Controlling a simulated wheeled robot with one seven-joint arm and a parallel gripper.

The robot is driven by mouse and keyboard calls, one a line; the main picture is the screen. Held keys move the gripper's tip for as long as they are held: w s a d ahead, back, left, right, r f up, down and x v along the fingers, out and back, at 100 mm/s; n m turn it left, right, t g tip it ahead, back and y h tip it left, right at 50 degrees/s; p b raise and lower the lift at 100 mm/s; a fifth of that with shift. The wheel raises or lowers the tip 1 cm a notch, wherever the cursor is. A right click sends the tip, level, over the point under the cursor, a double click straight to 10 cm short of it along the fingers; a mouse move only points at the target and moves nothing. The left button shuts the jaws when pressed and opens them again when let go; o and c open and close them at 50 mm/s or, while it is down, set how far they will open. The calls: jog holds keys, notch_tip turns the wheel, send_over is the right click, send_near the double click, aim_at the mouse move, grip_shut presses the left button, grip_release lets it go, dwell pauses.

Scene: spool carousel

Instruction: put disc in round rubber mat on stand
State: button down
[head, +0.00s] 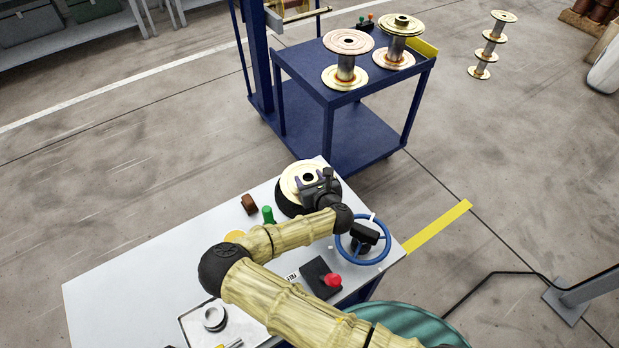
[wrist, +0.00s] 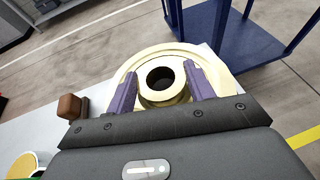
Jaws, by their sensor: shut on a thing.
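A cream disc (head: 291,176) with a raised hub and a dark centre hole is at the far end of the white bench top. My gripper (wrist: 160,76) is shut on its hub (wrist: 164,99), with one purple finger on each side. A round black shape (head: 287,203), which looks like the rubber mat, shows just below the near left edge of the disc. The disc hides most of it. I cannot tell whether the disc rests on it or hangs a little above. In the wrist view the disc's wide flange (wrist: 218,68) spreads beyond the fingers.
A blue handwheel (head: 376,258), a red knob (head: 333,280), a green-topped peg (head: 268,214) and a brown block (head: 249,204) stand on the bench (head: 130,285). A blue cart (head: 305,84) with two spools is beyond it. The bench's left part is clear.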

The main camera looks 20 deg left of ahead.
jog(key=shift+f+b, duration=1)
jog(key=shift+f, duration=0.5)
jog(key=shift+c, duration=2.4)
grip_release()
jog(key=shift+s+d, duration=0.1)
jog(key=p+v, duration=0.2)
jog(key=v, duration=1.5)
jog(key=shift+d+p, duration=0.1)
jog(key=shift+p, duration=0.2)
